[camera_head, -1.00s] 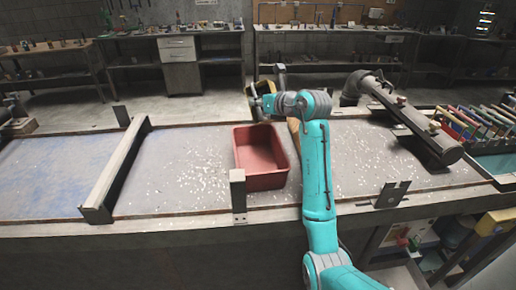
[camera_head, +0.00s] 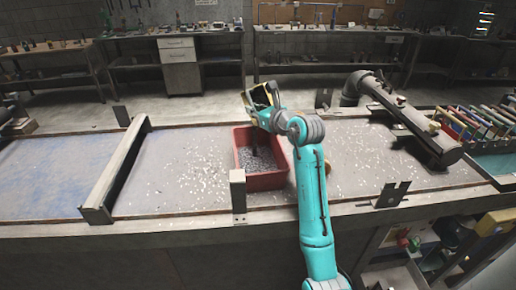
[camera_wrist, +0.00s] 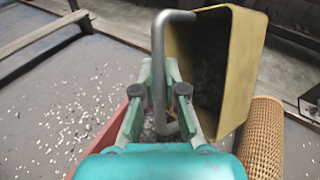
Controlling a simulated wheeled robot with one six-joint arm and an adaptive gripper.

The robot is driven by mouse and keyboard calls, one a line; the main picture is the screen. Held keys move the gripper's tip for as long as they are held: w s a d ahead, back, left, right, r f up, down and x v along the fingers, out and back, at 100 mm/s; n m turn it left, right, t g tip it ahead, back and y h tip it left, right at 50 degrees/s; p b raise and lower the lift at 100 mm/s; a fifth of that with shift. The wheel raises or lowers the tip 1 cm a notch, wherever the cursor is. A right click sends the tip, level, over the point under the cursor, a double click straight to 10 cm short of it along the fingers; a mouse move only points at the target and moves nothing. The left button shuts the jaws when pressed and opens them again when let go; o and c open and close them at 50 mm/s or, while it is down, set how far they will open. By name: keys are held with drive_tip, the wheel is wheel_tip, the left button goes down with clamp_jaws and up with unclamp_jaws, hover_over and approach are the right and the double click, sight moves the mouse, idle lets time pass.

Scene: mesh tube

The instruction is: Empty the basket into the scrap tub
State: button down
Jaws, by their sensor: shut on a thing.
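The basket (camera_head: 260,95) is a yellow, box-shaped container with a dark inside, held tilted above the far side of the red scrap tub (camera_head: 272,181). In the wrist view the basket (camera_wrist: 245,70) has its open side turned toward the camera, with dark grey matter inside. My gripper (camera_wrist: 162,85) is shut on the basket's bent grey handle (camera_wrist: 158,50). Grey scrap (camera_head: 245,158) lies in the tub, and a dark column above it may be falling scrap. The tub is mostly hidden behind my gripper in the wrist view.
A woven orange mesh tube (camera_wrist: 263,145) lies right of the tub. A raised bar (camera_head: 118,170) crosses the bench on the left. A thick dark pipe (camera_head: 415,120) and a rack of coloured tools (camera_head: 480,120) stand on the right. White chips litter the bench.

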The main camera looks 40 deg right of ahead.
drive_tip(key=shift+s+a+f, duration=0.15)
drive_tip(key=shift+a+f, duration=0.05)
drive_tip(key=shift+a, duration=0.1)
drive_tip(key=shift+s+a+f+n+t+h+b, duration=0.15)
drive_tip(key=shift+a+f+n+t+h+b, duration=0.2)
drive_tip(key=shift+f+n+t, duration=0.25)
idle(0.6)
drive_tip(key=shift+a+f+n, duration=0.1)
drive_tip(key=shift+f+n, duration=0.15)
drive_tip(key=shift+n, duration=0.05)
drive_tip(key=shift+s+f, duration=0.1)
drive_tip(key=shift+s+a+f+n+t, duration=0.1)
drive_tip(key=shift+a+f+n+t, duration=0.15)
drive_tip(key=shift+f+n+t, duration=0.2)
drive_tip(key=shift+n+b, duration=0.25)
drive_tip(key=shift+b, duration=0.1)
drive_tip(key=shift+a, duration=0.1)
drive_tip(key=shift+s+a+f+n+t, duration=0.15)
drive_tip(key=shift+a+n+t, duration=0.15)
drive_tip(key=shift+n, duration=0.25)
drive_tip(key=shift+s+a+n+t, duration=0.15)
drive_tip(key=shift+n+t, duration=0.2)
drive_tip(key=shift+n, duration=0.2)
drive_tip(key=shift+a+n+t+b, duration=0.1)
drive_tip(key=shift+n+t+b, duration=0.2)
drive_tip(key=shift+n+b, duration=0.15)
